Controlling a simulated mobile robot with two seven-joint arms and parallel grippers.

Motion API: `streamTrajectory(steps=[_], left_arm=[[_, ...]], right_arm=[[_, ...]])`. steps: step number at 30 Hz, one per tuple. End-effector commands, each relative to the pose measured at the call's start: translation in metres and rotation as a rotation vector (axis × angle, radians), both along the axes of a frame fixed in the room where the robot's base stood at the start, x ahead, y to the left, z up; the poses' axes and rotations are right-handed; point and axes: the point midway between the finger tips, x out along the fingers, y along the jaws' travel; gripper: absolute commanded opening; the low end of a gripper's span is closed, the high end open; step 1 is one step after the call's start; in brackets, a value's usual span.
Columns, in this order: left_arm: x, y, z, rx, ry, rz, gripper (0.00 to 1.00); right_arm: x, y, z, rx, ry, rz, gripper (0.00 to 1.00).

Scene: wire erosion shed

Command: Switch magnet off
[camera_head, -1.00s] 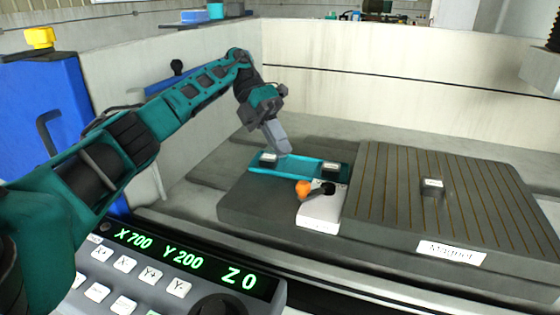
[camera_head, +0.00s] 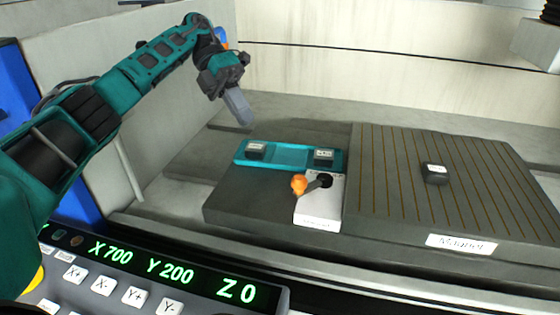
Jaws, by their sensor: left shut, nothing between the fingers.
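The magnet (camera_head: 395,200) is a dark block with thin brown lines across its top and a white "Magnet" label on its front. A white switch box (camera_head: 318,212) stands at its left side. Its lever has an orange knob (camera_head: 298,185) and a dark pivot; the knob points left. My left gripper (camera_head: 243,117) is shut and empty, in the air above and behind the teal tray, up and left of the lever and apart from it. My right gripper is not in view.
A teal tray (camera_head: 289,158) with two small labelled dark blocks lies behind the switch box. Another small block (camera_head: 435,173) sits on the magnet. A control panel (camera_head: 150,275) reading X 700, Y 200, Z 0 is at the front left. Pale walls enclose the back.

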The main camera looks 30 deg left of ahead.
Motion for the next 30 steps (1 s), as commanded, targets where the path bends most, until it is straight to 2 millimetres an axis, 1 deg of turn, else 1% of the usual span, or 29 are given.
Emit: streamTrajectory(steps=[5,8,11,23,27,30], left_arm=[[0.0,-0.001,-0.002,0.0,0.0,0.0,0.0],[-0.002,-0.005,-0.007,0.001,0.0,-0.001,0.0],[-0.005,-0.014,-0.016,0.001,0.002,-0.002,0.0],[-0.022,-0.071,-0.071,0.0,0.002,-0.002,0.0],[-0.027,-0.09,-0.069,0.0,-0.001,-0.004,0.0],[-0.03,-0.1,-0.069,0.0,-0.001,-0.002,0.0]], right_arm=[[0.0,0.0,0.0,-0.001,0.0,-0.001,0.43],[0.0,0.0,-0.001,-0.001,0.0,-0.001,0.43],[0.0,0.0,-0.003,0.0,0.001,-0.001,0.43],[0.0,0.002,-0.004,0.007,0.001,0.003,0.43],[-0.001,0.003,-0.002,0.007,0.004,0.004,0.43],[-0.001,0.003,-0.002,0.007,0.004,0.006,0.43]])
